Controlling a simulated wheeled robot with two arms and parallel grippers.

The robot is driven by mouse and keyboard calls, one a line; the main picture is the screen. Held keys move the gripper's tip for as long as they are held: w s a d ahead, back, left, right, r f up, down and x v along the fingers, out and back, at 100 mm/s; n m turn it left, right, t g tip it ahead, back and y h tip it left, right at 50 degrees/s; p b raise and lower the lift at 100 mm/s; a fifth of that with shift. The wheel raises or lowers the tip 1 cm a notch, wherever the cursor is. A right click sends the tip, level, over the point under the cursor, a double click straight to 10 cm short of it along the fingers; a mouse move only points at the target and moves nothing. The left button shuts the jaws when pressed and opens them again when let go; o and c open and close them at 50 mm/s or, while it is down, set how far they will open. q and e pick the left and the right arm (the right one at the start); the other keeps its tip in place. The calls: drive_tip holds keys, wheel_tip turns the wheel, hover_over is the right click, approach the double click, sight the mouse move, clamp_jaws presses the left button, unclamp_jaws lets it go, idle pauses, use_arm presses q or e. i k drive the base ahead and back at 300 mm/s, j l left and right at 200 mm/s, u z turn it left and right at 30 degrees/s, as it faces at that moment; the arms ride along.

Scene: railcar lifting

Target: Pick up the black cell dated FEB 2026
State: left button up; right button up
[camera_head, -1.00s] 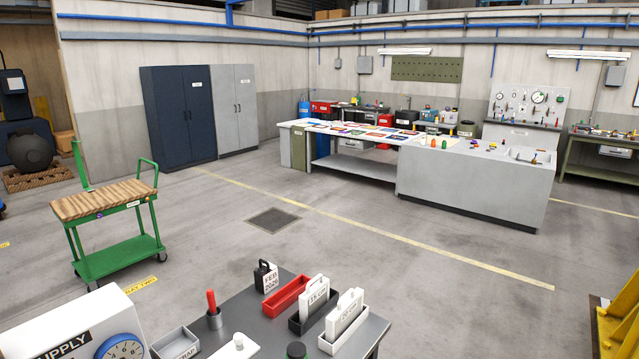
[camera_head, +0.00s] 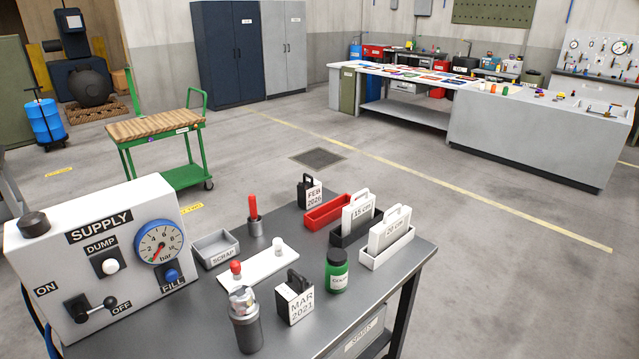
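The black cell dated FEB 2026 (camera_head: 309,191) stands upright near the far edge of the dark grey bench (camera_head: 345,315). It has a black handle on top and a white label on its front. A similar black cell marked MAR 2021 (camera_head: 294,298) stands nearer on the same bench. Neither of my grippers shows in the head view.
A red tray (camera_head: 328,211) sits just right of the FEB 2026 cell, with trays of white handled plates behind the green jar (camera_head: 337,271). A red-handled tool (camera_head: 254,214), a SCRAP tray (camera_head: 215,248) and the SUPPLY box (camera_head: 99,262) stand left.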

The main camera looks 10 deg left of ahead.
sight(310, 193)
drive_tip(key=i+l+z, duration=0.3)
drive_tip(key=i+l, duration=0.15)
drive_tip(key=i+l+z, duration=0.25)
drive_tip(key=i+l, duration=0.15)
drive_tip(key=i+l+z, duration=0.3)
drive_tip(key=i, duration=0.35)
drive_tip(key=i+l, duration=0.15)
drive_tip(key=i, duration=0.75)
drive_tip(key=i+l, duration=0.1)
drive_tip(key=i, duration=0.8)
drive_tip(key=i+u, duration=0.25)
drive_tip(key=u, duration=0.15)
drive_tip(key=i+u, duration=0.3)
drive_tip(key=u, duration=0.15)
drive_tip(key=i+l+u, duration=0.1)
drive_tip(key=i+u, duration=0.15)
drive_tip(key=u, duration=0.15)
drive_tip(key=i+l+u, duration=0.25)
drive_tip(key=u, duration=0.15)
